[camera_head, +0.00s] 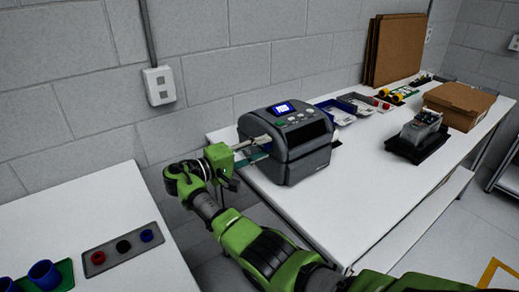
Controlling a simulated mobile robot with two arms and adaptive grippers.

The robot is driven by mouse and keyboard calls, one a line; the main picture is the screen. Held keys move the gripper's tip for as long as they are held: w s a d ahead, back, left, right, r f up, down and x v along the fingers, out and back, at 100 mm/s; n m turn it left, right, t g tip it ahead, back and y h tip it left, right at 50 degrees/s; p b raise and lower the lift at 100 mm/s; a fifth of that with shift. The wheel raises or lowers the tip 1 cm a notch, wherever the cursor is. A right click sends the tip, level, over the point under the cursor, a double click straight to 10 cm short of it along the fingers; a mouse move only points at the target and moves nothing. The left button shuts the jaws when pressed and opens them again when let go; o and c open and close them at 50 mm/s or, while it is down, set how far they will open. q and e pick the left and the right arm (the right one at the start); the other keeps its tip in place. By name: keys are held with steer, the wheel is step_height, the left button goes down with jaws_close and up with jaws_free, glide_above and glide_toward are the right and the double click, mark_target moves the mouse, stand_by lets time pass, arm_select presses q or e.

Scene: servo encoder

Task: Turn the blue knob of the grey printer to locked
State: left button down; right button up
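The grey printer (300,152) stands on the white table, near its left end by the wall. It has a small lit blue screen (283,108) and buttons on top. No blue knob can be made out; the printer's left side is partly covered by my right gripper. My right arm comes in from the lower right, and its gripper (262,146) reaches to the printer's left side. The fingertips are small and partly merge with the printer, so I cannot tell whether they are open or touching anything. My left gripper is out of view.
Trays (337,112) lie behind the printer. A dark device (417,137) and a cardboard box (458,104) stand to the right, with brown boards (393,50) against the wall. A second white table (125,205) at left holds a grey plate (122,249). A gap separates the tables.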

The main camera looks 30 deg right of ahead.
steer(key=s+a, duration=0.2)
steer(key=a, duration=0.9)
steer(key=shift+a+r, duration=0.2)
steer(key=shift+a, duration=0.2)
